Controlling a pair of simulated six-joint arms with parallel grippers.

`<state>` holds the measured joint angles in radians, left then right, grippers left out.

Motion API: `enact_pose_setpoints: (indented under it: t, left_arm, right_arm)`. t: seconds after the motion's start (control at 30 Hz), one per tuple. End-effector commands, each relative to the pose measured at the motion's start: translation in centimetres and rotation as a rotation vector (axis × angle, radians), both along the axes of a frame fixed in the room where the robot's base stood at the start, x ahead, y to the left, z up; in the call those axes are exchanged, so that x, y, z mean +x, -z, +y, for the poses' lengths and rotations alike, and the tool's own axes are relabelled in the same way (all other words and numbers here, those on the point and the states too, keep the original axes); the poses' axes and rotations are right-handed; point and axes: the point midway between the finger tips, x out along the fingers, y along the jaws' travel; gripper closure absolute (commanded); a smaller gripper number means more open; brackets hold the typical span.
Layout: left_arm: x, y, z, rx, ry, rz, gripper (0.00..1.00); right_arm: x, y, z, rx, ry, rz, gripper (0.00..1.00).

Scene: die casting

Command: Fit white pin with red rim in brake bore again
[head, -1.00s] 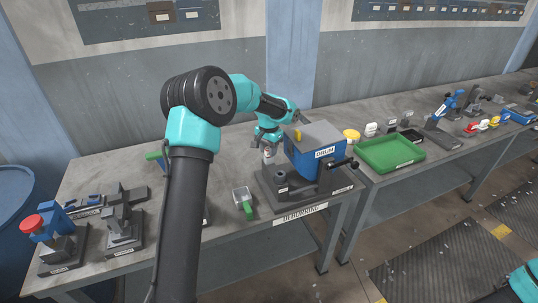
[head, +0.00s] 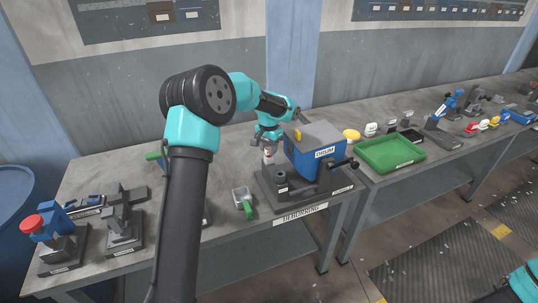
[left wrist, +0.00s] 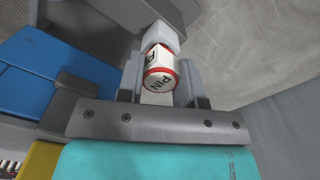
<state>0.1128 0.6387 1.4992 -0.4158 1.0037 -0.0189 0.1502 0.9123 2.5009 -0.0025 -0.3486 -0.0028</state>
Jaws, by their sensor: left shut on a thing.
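My right gripper is not in view.
A grey scoop with a green handle (head: 243,201) lies left of the base. A green tray (head: 390,153) stands to the right. A fixture with a red knob (head: 40,228) is at the far left.

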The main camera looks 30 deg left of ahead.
Motion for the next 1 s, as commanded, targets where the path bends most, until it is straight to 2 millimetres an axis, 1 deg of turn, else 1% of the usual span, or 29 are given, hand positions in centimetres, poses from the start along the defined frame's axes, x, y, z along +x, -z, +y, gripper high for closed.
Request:
enact_pose_setpoints:
  t: [1.0]
  left_arm:
    - [0.0,-3.7,0.0,0.000,0.000,-0.001,0.95]
  right_arm:
    - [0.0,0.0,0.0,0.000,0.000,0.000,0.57]
